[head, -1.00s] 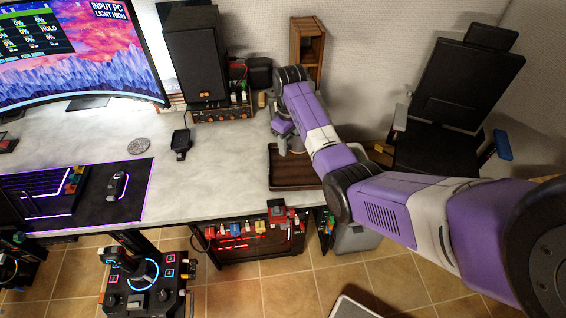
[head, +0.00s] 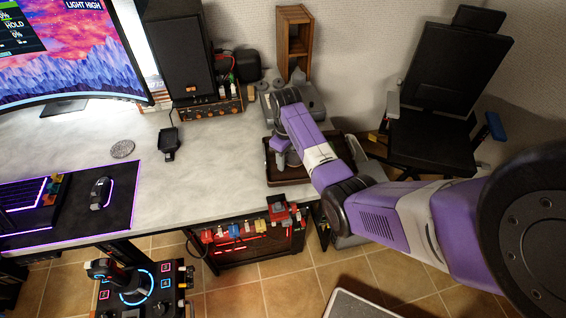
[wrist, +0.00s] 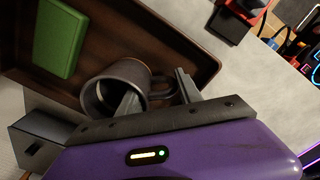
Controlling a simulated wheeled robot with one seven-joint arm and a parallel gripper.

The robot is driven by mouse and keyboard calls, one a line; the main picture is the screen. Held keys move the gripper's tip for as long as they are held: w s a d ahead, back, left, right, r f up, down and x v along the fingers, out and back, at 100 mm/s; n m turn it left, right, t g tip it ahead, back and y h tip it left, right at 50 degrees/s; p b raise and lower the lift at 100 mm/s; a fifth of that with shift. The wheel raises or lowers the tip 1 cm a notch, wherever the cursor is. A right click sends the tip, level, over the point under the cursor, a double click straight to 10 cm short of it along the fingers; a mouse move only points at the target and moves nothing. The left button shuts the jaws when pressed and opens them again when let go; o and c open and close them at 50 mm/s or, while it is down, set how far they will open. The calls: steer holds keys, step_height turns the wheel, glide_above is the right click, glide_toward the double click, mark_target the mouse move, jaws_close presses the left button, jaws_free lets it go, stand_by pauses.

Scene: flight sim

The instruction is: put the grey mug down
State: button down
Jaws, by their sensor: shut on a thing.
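The grey mug (wrist: 101,92) shows in the wrist view, its opening facing the camera and its handle to the right. My gripper (wrist: 158,95) is shut on it, with one finger at the mug's mouth and the other beyond the handle. The mug is over or in a dark brown tray (wrist: 184,44); I cannot tell whether it touches the tray floor. In the head view my gripper (head: 284,148) is low over the tray (head: 291,180) at the desk's right end, and my arm hides most of the mug.
A green block (wrist: 60,38) lies in the tray near the mug. A black speaker (head: 178,58), a wooden rack (head: 293,42) and a grey device (head: 308,100) stand behind the tray. The desk (head: 215,150) left of the tray is clear. A black chair (head: 440,105) is at right.

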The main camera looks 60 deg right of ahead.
steer(key=c, duration=0.8)
jaws_free()
step_height(320, 180, up, 12)
steer(key=shift+r, duration=0.1)
steer(key=shift+w, duration=0.1)
stand_by(0.3)
